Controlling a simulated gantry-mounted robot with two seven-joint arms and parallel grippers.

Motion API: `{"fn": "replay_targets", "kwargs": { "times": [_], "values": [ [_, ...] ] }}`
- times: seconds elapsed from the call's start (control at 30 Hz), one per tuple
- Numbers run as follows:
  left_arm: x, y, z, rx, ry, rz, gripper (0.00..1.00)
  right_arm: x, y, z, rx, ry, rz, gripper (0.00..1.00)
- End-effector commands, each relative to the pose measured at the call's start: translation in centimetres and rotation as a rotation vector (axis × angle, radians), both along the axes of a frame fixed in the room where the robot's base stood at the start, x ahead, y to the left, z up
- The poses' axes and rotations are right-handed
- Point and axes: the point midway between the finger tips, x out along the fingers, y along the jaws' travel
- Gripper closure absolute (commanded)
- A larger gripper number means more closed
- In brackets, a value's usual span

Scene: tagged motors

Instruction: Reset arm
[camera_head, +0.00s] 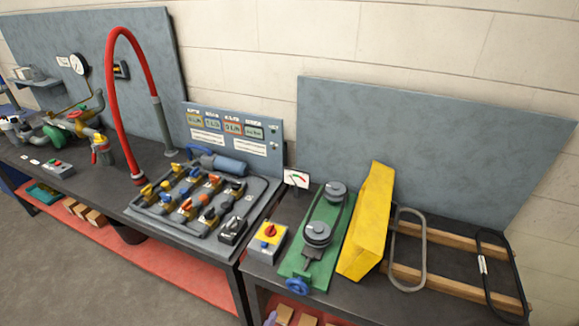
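Neither of my grippers shows in the head view, and no part of my arms can be made out for certain. The task names no object. The view looks down on a dark workbench. A green base plate (326,240) carries two grey pulleys, with a blue handwheel (297,286) at its front end. A yellow guard (366,220) stands tilted to the right of it. A grey tray (160,207) holds several motors with yellow, orange and blue parts.
A grey box with a red knob (271,232) sits left of the green plate. A red hose (112,80) arches at the left. Grey panels (400,130) stand behind. Grey floor is free at lower left.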

Motion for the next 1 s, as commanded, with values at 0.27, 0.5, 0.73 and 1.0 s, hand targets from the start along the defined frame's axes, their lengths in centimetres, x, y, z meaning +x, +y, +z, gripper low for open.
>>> {"fn": "replay_targets", "kwargs": {
  "times": [0.27,0.5,0.73,1.0],
  "values": [
    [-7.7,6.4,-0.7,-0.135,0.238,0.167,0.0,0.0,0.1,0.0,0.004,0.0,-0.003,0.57],
    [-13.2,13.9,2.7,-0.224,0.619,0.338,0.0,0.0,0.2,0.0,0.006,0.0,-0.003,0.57],
    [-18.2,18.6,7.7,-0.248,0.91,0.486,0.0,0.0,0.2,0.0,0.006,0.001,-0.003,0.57],
    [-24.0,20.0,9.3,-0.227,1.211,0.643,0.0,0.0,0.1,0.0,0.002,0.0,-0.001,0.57]
  ]
}}
